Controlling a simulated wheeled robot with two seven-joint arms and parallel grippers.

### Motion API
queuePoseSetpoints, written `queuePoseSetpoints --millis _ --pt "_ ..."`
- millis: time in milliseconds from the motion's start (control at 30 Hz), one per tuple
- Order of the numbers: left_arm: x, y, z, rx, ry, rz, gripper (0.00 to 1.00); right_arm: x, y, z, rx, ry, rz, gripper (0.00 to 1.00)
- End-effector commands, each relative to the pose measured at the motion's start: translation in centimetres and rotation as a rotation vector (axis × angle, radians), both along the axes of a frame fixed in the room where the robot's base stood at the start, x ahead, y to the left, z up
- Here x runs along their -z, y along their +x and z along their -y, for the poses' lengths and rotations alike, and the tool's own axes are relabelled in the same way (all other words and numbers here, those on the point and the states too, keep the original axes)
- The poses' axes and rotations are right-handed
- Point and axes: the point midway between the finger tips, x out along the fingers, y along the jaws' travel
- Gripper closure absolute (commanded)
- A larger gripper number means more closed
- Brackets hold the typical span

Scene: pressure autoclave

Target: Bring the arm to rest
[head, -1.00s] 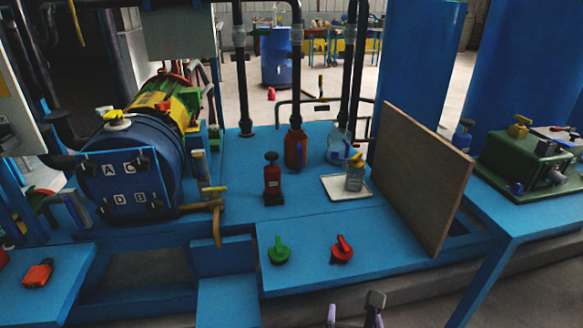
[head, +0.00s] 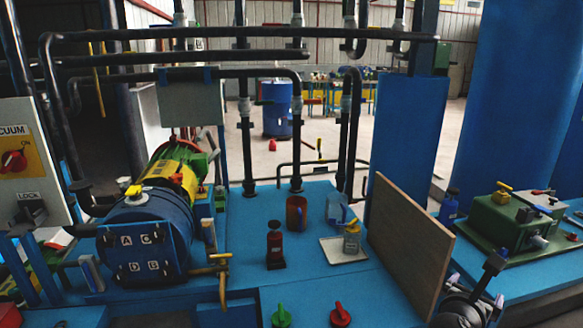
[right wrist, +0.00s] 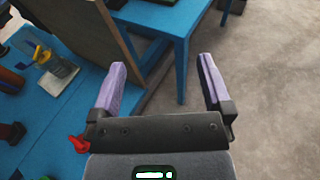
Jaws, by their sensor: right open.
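My right gripper (head: 476,290) is at the lower right in the head view, in front of the blue side table. The right wrist view shows the same gripper (right wrist: 162,64) with its two purple fingers spread wide and nothing between them. Beyond the fingers are bare floor and a blue table leg. My left gripper is not in view.
A brown upright board (head: 410,240) stands left of my right gripper. A green device (head: 515,218) sits on the right table. The blue autoclave (head: 145,238), a red bottle (head: 275,245) and green (head: 281,316) and red (head: 340,315) knobs are further left. Grey floor (right wrist: 260,80) is clear.

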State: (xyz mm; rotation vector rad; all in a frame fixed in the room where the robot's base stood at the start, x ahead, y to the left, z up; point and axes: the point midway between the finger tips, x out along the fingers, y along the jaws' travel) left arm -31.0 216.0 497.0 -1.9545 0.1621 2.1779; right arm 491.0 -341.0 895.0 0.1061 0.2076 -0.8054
Motion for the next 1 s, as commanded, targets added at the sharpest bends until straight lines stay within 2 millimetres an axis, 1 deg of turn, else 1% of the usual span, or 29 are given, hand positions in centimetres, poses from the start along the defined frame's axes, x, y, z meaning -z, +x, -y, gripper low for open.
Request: queuePoseSetpoints --millis 33,67,100,133,167,200,233,267,300,367,400,467,500,533,600,667,700,767,800,867,900,967,1000 --pt "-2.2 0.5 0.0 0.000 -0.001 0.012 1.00 -3.5 -0.1 2.3 0.063 0.017 0.023 0.00" --pt "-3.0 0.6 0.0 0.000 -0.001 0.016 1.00 -4.8 -0.2 3.8 0.105 0.031 0.035 0.00" --pt "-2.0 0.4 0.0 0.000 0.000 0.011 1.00 -3.0 0.9 2.3 0.059 0.205 0.177 0.00" --pt "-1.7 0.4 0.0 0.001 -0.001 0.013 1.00 -2.5 1.6 1.4 0.034 0.344 0.283 0.00" --pt "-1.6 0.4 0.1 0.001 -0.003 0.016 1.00 -2.3 2.3 0.6 0.016 0.485 0.383 0.00" --pt "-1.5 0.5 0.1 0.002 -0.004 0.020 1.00 -2.2 3.1 -0.6 -0.004 0.678 0.511 0.00" --pt "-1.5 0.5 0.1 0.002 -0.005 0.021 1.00 -2.3 3.6 -1.4 -0.014 0.827 0.602 0.00" --pt "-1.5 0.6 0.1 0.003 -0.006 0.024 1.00 -2.4 4.1 -2.3 -0.021 0.983 0.688 0.00" --pt "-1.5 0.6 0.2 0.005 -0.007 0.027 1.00 -2.8 4.7 -3.4 -0.023 1.193 0.797 0.00" --pt "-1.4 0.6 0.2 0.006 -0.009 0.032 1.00 -3.5 5.4 -5.0 -0.013 1.522 0.942 0.00" --pt "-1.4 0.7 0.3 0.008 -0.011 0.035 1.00 -4.2 5.7 -6.0 0.002 1.748 1.027 0.00" --pt "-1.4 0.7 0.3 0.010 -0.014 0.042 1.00 -5.4 6.1 -7.3 0.039 2.098 1.131 0.00" --pt "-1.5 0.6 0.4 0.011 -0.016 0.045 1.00 -6.3 6.2 -8.0 0.075 2.339 1.182 0.00" --pt "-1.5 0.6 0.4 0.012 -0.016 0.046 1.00 -6.1 6.1 -8.4 0.119 2.466 1.199 0.00" --pt "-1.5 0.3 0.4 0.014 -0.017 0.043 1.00 -0.6 4.8 -8.4 0.263 2.401 1.156 0.00" --pt "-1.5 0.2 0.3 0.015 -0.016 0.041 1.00 3.3 3.5 -8.5 0.370 2.369 1.123 0.00" --pt "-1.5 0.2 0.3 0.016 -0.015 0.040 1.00 6.0 2.4 -8.6 0.443 2.344 1.101 0.00" --pt "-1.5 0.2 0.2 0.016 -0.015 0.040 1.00 10.1 0.4 -8.7 0.556 2.301 1.063 0.00" --pt "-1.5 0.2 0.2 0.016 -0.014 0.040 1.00 12.8 -1.2 -8.8 0.633 2.270 1.036 0.00" --pt "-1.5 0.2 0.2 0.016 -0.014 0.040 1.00 17.0 -4.1 -9.0 0.749 2.216 0.994 0.00" --pt "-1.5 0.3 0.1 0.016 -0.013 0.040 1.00 19.7 -6.3 -9.2 0.828 2.175 0.962 0.00" --pt "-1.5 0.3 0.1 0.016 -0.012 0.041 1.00 23.5 -10.0 -9.5 0.943 2.112 0.913 0.00" --pt "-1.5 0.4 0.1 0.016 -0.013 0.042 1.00 25.8 -12.7 -9.7 1.016 2.066 0.880 0.00"
